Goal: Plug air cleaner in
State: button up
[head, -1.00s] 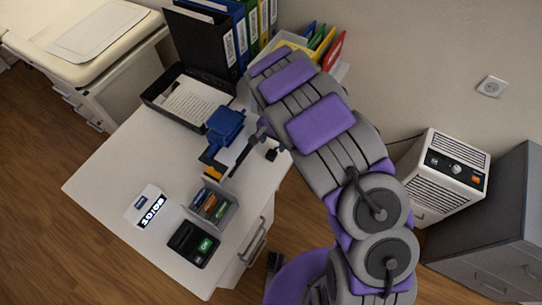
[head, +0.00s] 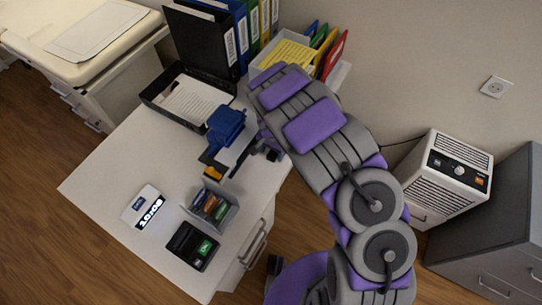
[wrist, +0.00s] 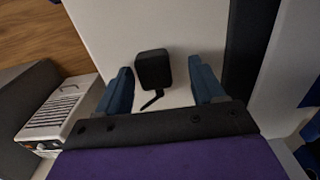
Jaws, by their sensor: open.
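The air cleaner (head: 459,160) is a white box with dark vent slats and a control panel, at the right by the wall in the head view. It also shows at the left of the wrist view (wrist: 68,104). A wall socket (head: 495,87) is above it. A black plug (wrist: 153,70) with a short piece of cord lies on the white desk, small and partly hidden by my arm in the head view. My gripper (wrist: 160,66) is open, its blue fingers on either side of the plug. I cannot tell whether they touch it.
The white desk (head: 110,190) holds a black paper tray (head: 155,97), binders (head: 205,45), a blue device (head: 226,122), a small pen box (head: 212,207), a digital clock (head: 143,207) and a black terminal (head: 191,246). A grey cabinet (head: 490,225) stands at the right.

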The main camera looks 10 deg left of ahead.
aim_at(273, 153)
jog(key=shift+d+r, duration=0.2)
jog(key=shift+d, duration=0.15)
jog(key=shift+c, duration=0.9)
jog(key=shift+a, duration=0.25)
jog(key=c, duration=0.6)
jog(key=shift+d, duration=0.1)
jog(key=c, duration=0.3)
jog(key=shift+r, duration=0.1)
jog(key=shift+r+p, duration=0.35)
jog(key=shift+r, duration=0.3)
notch_tip(273, 153, up, 2)
jog(key=shift+r+p, duration=0.2)
jog(key=shift+p, duration=0.2)
jog(key=s+d+r+p, duration=0.1)
jog(key=s+d+p, duration=0.1)
jog(key=s+d, duration=0.7)
jog(key=d, duration=0.4)
jog(key=shift+d, duration=0.15)
